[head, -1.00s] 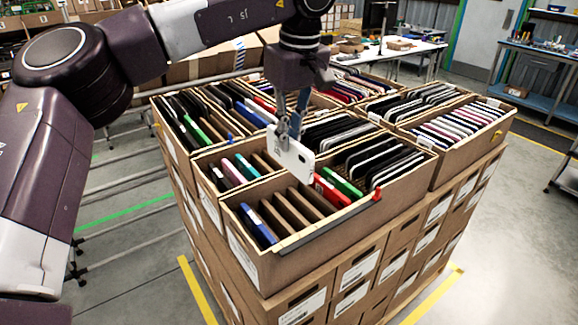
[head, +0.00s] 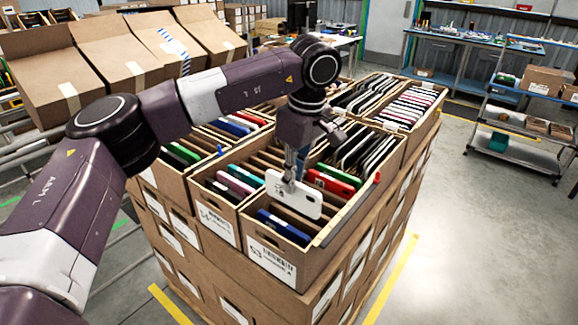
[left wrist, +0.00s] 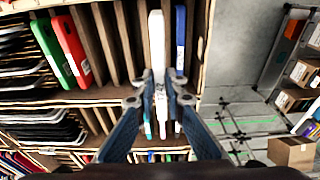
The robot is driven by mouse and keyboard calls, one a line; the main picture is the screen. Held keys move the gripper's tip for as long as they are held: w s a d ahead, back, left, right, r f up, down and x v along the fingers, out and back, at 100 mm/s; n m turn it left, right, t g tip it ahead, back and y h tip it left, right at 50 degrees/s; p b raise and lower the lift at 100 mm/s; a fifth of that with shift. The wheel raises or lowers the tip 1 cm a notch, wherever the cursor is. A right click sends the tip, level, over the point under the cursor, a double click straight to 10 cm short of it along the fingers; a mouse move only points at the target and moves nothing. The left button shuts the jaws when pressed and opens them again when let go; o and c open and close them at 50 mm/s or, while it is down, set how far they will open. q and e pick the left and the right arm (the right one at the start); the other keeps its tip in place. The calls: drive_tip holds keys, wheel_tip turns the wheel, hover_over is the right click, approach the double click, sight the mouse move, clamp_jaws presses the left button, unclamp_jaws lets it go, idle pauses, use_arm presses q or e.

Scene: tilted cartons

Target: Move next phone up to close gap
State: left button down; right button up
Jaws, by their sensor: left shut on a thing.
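My left gripper (head: 290,178) is shut on a white phone (head: 296,198), held tilted at the front carton (head: 272,260). The white phone also shows in the left wrist view (left wrist: 157,42), between the fingers (left wrist: 160,92). A blue phone (head: 284,228) stands in the carton's near end, beside the white phone; the left wrist view shows it just to the right (left wrist: 180,38). I cannot tell how deep the white phone sits. A red phone (head: 329,183) and a green phone (head: 340,173) stand farther back in the row. My right gripper is out of view.
Brown dividers (left wrist: 107,42) stand between the white and red phones. A neighbouring carton (head: 215,212) holds several coloured phones. Dark phones (head: 362,147) fill the row behind the green one. Carton walls rise close around the gripper. Open floor lies right of the stack.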

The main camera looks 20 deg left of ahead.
sight(294, 205)
use_arm(q)
drive_tip(key=shift+w+d+f+b, duration=0.3)
drive_tip(key=shift+f+b, duration=0.05)
drive_tip(key=shift+f, duration=0.4)
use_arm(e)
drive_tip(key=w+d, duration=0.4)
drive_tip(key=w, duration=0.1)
use_arm(q)
drive_tip(key=shift+a+f+b, duration=0.1)
drive_tip(key=shift+f+b, duration=0.15)
drive_tip(key=shift+b, duration=0.1)
drive_tip(key=shift+s+f+b, duration=0.1)
drive_tip(key=shift+f+b, duration=0.55)
drive_tip(key=shift+f, duration=0.55)
drive_tip(key=shift+f+b, duration=1.3)
drive_tip(key=shift+f, duration=0.45)
drive_tip(key=shift+f+b, duration=0.35)
drive_tip(key=shift+f, duration=0.25)
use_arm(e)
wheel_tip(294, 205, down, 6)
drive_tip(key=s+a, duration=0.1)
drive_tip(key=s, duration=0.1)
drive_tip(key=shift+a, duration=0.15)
use_arm(q)
drive_tip(key=shift+f, duration=0.1)
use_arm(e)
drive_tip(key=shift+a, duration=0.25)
